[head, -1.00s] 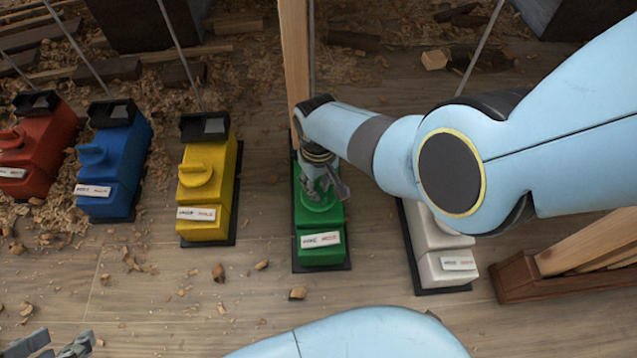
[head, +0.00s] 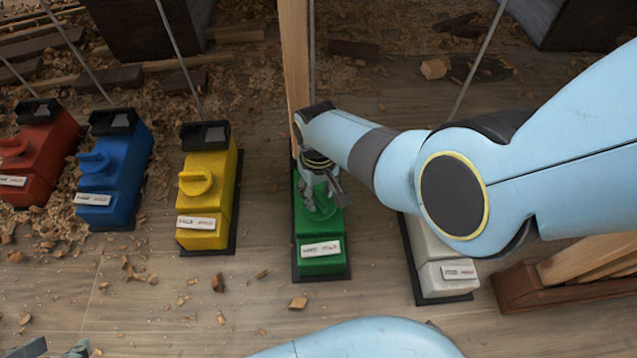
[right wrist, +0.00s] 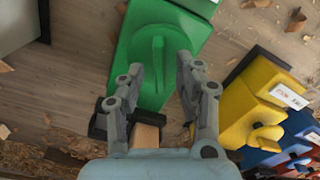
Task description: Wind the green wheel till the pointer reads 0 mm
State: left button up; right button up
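The green box (head: 320,262) stands mid-floor with a white label on its near face. On top is its green wheel (right wrist: 152,88), a disc with a raised ridge grip. My right gripper (head: 322,195) points down over this wheel. In the right wrist view, the right gripper (right wrist: 161,66) has its two fingers apart, one on each side of the ridge, with gaps visible. The fingers partly cover the wheel in the head view. I cannot make out a pointer or scale reading. My left gripper (head: 48,350) shows only as tips at the bottom left edge.
Yellow (head: 208,215), blue (head: 115,170) and red (head: 40,150) boxes stand to the left. A white box (head: 445,275) stands to the right, partly behind my arm. A wooden post (head: 295,70) rises behind the green box. Wood shavings and chips litter the floor.

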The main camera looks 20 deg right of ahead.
aim_at(319, 197)
jog(key=shift+r, duration=3.4)
